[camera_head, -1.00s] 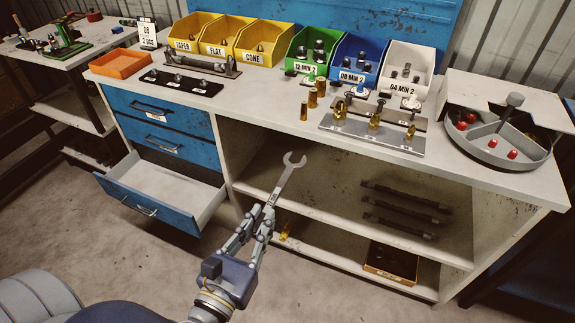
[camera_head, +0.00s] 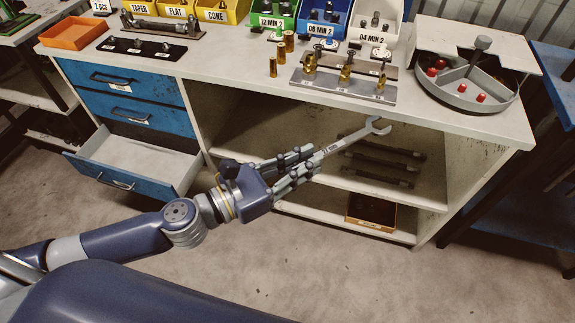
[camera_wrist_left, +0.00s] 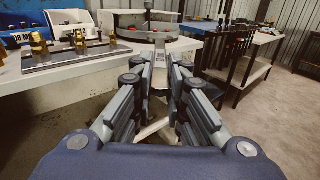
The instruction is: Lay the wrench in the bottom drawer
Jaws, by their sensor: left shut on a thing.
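The silver wrench (camera_head: 345,142) is held by its handle end in my left gripper (camera_head: 300,166), which is shut on it. Its open-ended head points up and to the right, in front of the bench's open shelves. In the left wrist view the wrench (camera_wrist_left: 160,70) stands between the two fingers (camera_wrist_left: 160,95). The bottom drawer (camera_head: 140,157) is pulled open at the left of the bench; its visible floor looks empty. My left gripper is to the right of this drawer, apart from it. My right gripper does not show.
Two blue drawers (camera_head: 130,80) above are shut. The bench top (camera_head: 230,62) holds an orange tray (camera_head: 73,33), coloured bins, brass fittings on a plate (camera_head: 343,84) and a round divided tray (camera_head: 465,90). Dark hoses (camera_head: 380,160) lie on a shelf. The floor in front is clear.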

